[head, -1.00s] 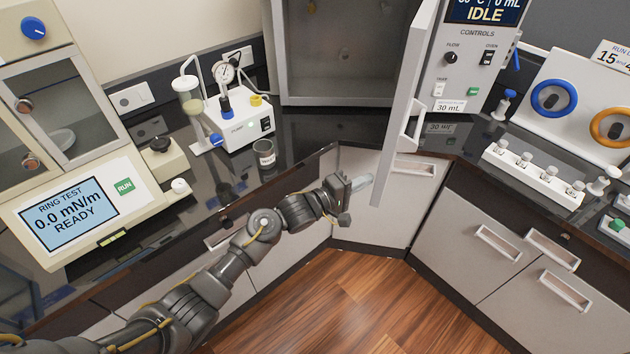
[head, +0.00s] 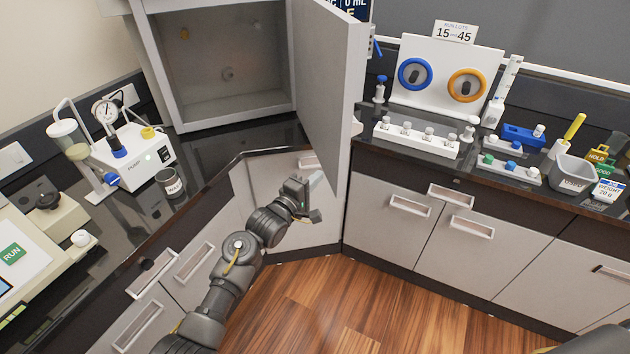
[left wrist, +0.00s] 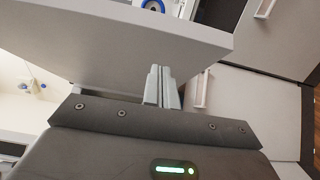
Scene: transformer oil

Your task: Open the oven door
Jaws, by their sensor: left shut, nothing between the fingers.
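The oven (head: 160,65) stands at the back left of the head view with its cavity exposed. Its grey door (head: 325,75) stands swung out from the cavity's right side, showing its inner face. My left gripper (head: 316,186) is shut and empty at the door's lower part, on the inner-face side. In the left wrist view, the closed fingers (left wrist: 162,84) are close to the door panel (left wrist: 110,45); whether they touch it I cannot tell. The door handle is hidden in the head view. My right gripper is not in view.
A pump unit (head: 135,155) and a waste cup (head: 171,183) stand on the left counter. The right counter holds a stand with blue and orange rings (head: 440,72), a white rack (head: 416,138) and a grey bin (head: 573,173). The wooden floor (head: 350,305) in front is clear.

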